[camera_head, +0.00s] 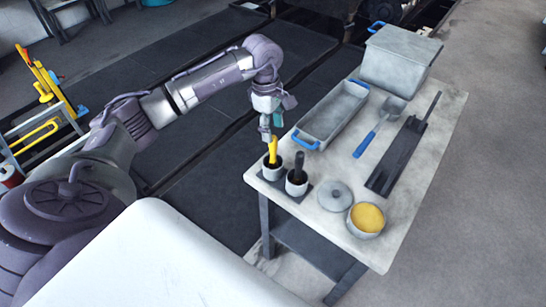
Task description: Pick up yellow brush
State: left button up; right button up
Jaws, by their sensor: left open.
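The yellow brush (272,151) stands upright in a small white cup (272,172) at the near left corner of the table. My left gripper (266,133) is open and points down just above the top of the brush. From this view I cannot tell whether the fingers are around the brush tip or just apart from it. My right gripper is not in view.
A black-handled brush (298,168) stands in a second cup beside it. The table (400,225) also holds a lid (336,195), a pot of yellow stuff (367,217), a blue-handled tray (334,113), a shovel (378,127), a dark bar (397,158) and a grey box (399,60).

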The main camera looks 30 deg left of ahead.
pick_arm(q)
jog(key=shift+f, duration=0.35)
jog(key=p, duration=0.3)
send_over(274, 157)
jog(key=f, duration=0.4)
jog(key=shift+w+a+f, duration=0.25)
jog(key=shift+w+f, duration=0.05)
jog(key=shift+f, duration=0.4)
grip_shut()
